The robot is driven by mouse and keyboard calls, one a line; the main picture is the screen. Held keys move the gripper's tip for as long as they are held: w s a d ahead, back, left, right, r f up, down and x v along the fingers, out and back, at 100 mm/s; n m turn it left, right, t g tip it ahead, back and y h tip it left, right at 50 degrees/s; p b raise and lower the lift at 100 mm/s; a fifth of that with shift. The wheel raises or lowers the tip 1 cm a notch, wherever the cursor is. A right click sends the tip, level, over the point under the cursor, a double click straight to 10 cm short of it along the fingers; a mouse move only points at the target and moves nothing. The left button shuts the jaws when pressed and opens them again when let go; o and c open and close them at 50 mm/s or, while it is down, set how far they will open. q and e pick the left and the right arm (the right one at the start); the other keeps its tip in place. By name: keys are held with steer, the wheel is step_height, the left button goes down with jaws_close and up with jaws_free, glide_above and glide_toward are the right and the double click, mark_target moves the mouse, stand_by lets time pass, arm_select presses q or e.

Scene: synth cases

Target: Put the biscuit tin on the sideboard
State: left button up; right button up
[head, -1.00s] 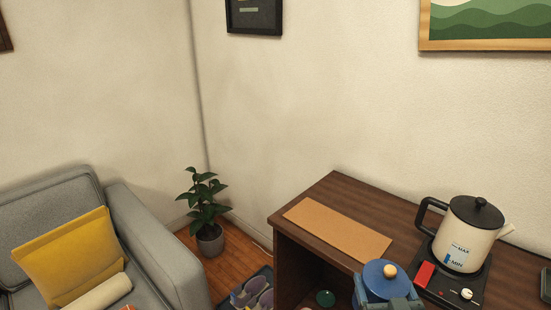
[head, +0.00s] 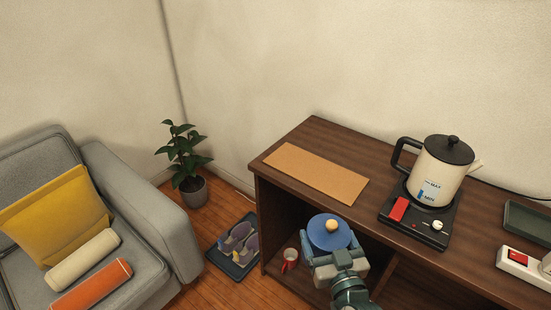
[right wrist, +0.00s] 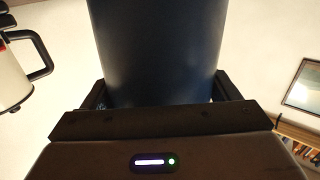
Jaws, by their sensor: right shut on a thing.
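The biscuit tin (head: 328,235) is blue and round, with a pale wooden knob on its lid. My right gripper (head: 336,262) is shut on it and holds it in front of the sideboard's front edge. In the right wrist view the tin's dark blue side (right wrist: 158,50) stands between the two black fingers (right wrist: 160,98). The sideboard (head: 375,200) is dark brown wood with open compartments below its top. My left gripper is not in view.
A tan mat (head: 315,173) lies on the sideboard's left part. A cream kettle (head: 437,172) stands on a black hotplate (head: 420,222) to its right. A dark tray (head: 528,222) and a power strip (head: 525,268) are farther right. A red mug (head: 290,259) stands in the lower compartment.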

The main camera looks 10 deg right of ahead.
steer(key=w+a+r+n+g+y, duration=0.3)
steer(key=w+a+n+g+y, duration=0.25)
steer(key=a+y, duration=0.3)
steer(key=w+a+r+n+g+y, duration=0.35)
steer(key=a+n+y, duration=0.4)
steer(key=a, duration=0.25)
steer(key=d+f+m+t+h, duration=0.45)
steer(key=d+f, duration=0.25)
steer(key=f, duration=0.2)
steer(key=s+d+m+t+h, duration=0.1)
steer(key=s+d+m+h, duration=0.1)
steer(key=d+h, duration=0.1)
steer(key=s+d+r+m+t+h, duration=0.1)
steer(key=s+d+m+t+h, duration=0.1)
steer(key=s+d+m+h, duration=0.1)
steer(key=s+d+r+m+t+h, duration=0.1)
steer(key=s+d+m+h, duration=0.2)
steer(key=d+h, duration=0.1)
steer(key=shift+d+t+h, duration=0.25)
steer(key=shift+d, duration=0.1)
steer(key=shift+s+d+r+m+h, duration=0.25)
steer(key=shift+s+d+r+h, duration=0.15)
steer(key=shift+s+h, duration=0.1)
